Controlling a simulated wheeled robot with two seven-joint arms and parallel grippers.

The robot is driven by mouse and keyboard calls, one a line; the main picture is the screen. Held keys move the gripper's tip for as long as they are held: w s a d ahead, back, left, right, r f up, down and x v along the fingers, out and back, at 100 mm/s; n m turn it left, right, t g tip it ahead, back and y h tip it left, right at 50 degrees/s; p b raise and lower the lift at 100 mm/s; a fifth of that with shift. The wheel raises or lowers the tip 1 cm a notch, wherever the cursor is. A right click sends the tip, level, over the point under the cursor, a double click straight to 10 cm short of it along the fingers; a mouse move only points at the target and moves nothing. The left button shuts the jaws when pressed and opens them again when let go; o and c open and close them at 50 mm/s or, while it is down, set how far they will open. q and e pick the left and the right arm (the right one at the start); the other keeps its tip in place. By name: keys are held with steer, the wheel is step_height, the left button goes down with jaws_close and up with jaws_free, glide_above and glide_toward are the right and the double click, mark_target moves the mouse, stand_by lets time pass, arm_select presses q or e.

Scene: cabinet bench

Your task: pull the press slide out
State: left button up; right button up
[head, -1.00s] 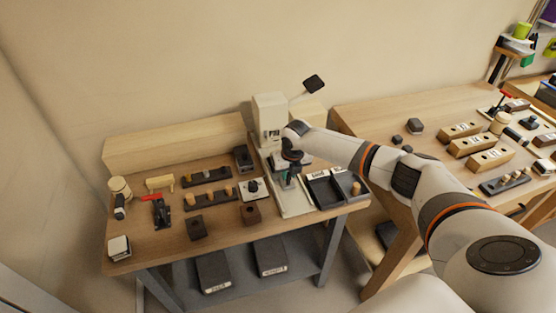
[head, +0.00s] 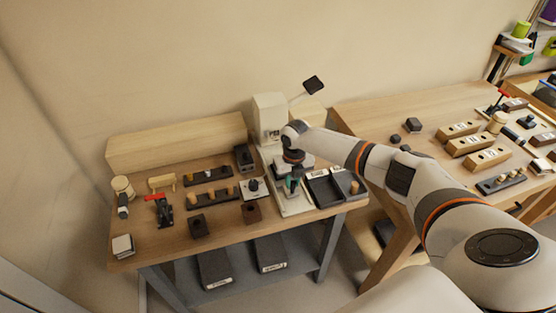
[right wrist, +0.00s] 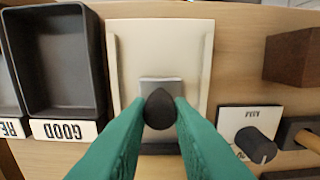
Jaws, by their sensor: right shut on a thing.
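The press (head: 270,113) is a cream machine at the back right of the left bench. Its pale base (head: 297,207) runs toward the bench's front edge. In the right wrist view the base (right wrist: 160,30) has a raised rail on each side. The press slide (right wrist: 160,84) shows as a small grey block with a dark rounded knob (right wrist: 160,108). My right gripper (head: 291,187) is low over the base, in front of the press. Its green fingers (right wrist: 160,112) are shut on the knob from both sides. The gripper hides much of the slide in the head view. My left gripper is out of view.
A dark tray labelled GOOD (right wrist: 57,62) stands close beside the base, with another tray partly seen beyond it. On the other side are a dial box (right wrist: 252,135) and a brown block (right wrist: 292,57). A second bench (head: 430,115) stands to the right.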

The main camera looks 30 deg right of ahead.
steer(key=shift+s, duration=0.1)
steer(key=shift+s+a+p, duration=0.1)
steer(key=shift+s+p, duration=0.45)
steer(key=shift+p, duration=0.2)
steer(key=shift+s+a+p, duration=0.25)
steer(key=shift+s+p, duration=0.65)
steer(key=shift+s, duration=0.2)
steer(key=shift+s+a+p, duration=0.1)
steer(key=shift+s+p, duration=0.15)
steer(key=shift+p, duration=0.2)
steer(key=shift+s+a+p, duration=0.1)
steer(key=shift+s+p, duration=0.2)
steer(key=shift+s, duration=0.1)
steer(key=o, duration=0.7)
